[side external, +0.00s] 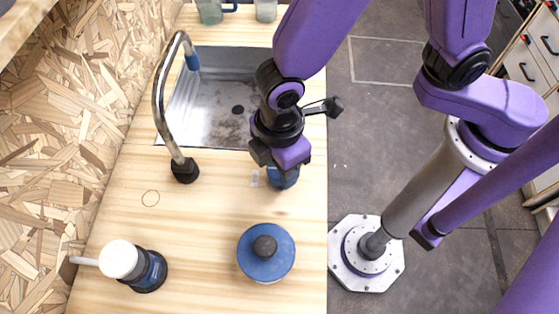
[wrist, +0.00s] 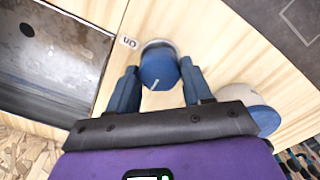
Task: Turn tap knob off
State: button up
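The tap knob (wrist: 157,68) is blue with a pale line on its top and a pale base. In the side external view the knob (side external: 283,180) stands on the wooden counter in front of the sink, partly hidden under my gripper (side external: 282,160). In the wrist view my gripper (wrist: 159,72) is open, with one blue finger at either side of the knob. I cannot tell whether the fingers touch it. A small "ON" label (wrist: 128,41) lies beside the knob. The curved metal tap (side external: 160,95) has a black base.
A metal sink (side external: 210,110) lies behind the knob. A blue-lidded pot (side external: 266,252) stands in front of it, and a blue-and-white item (side external: 135,268) stands at the front left. A chipboard wall (side external: 80,110) borders the counter's left. The counter's right edge is clear.

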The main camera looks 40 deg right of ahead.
jog(key=o, duration=0.4)
jog(key=shift+r, duration=0.1)
notch_tip(320, 180, up, 17)
jog(key=shift+r, duration=0.15)
dwell(0.4)
jog(key=s+d+f+m, duration=0.1)
jog(key=s+d+f, duration=0.1)
jog(key=d, duration=0.7)
jog(key=s+d+f+m, duration=0.1)
jog(key=d+f, duration=0.1)
jog(key=d, duration=0.7)
jog(key=s+d+f+m, duration=0.2)
jog(key=d, duration=0.8)
jog(key=shift+s, duration=0.3)
